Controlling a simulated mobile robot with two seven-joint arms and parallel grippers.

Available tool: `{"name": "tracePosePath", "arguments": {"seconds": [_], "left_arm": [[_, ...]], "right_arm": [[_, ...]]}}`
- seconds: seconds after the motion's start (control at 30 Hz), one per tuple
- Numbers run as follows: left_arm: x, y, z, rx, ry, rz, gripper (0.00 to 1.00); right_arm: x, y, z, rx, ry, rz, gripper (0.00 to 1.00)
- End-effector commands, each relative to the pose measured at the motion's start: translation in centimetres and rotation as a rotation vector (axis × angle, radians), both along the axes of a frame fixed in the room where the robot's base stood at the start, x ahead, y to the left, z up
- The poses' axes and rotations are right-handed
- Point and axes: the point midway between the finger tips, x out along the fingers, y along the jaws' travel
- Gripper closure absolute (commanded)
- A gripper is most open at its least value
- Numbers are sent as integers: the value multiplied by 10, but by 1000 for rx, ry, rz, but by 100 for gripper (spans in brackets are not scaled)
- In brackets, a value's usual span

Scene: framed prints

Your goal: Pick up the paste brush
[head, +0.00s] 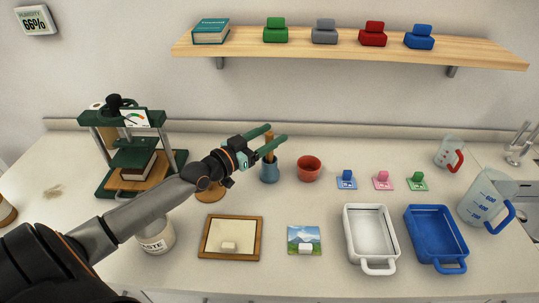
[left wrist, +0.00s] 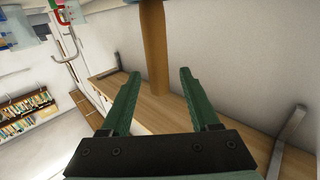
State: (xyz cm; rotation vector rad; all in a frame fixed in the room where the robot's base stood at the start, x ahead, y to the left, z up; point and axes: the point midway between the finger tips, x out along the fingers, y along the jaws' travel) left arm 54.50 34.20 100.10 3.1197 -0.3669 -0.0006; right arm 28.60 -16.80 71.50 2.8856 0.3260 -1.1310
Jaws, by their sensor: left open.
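The paste brush (head: 268,152) stands in a blue-grey cup (head: 269,173), its brown handle sticking up; its lower part is hidden in the cup. My left gripper (head: 277,133) is open, with green fingers at the height of the handle's top, above the cup. In the left wrist view the brown handle (left wrist: 155,45) shows between the fingertips of the left gripper (left wrist: 159,72), with space on both sides. I cannot tell whether it is fully between the fingers. A paste jar (head: 156,237) stands partly behind my left arm. My right gripper is not in view.
A red bowl (head: 309,168) stands just right of the cup. A green press (head: 132,150) stands at the left. A wooden frame (head: 205,254), a landscape print (head: 303,232), a white tray (head: 351,240) and a blue tray (head: 412,240) lie in front. A shelf (head: 350,55) hangs above.

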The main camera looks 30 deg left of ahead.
Motion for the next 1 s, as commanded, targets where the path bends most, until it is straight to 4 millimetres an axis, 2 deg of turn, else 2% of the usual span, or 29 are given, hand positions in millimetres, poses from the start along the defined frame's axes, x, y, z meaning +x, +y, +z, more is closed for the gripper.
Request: {"name": "tracePosePath", "arguments": {"seconds": [0.2,0.77,1.0], "left_arm": [[0,0,-1,0,1,0,38],[0,0,0,0,1,0,100],[0,0,0,0,1,0,100]], "right_arm": [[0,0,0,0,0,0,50],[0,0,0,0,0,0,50],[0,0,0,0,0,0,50]]}}
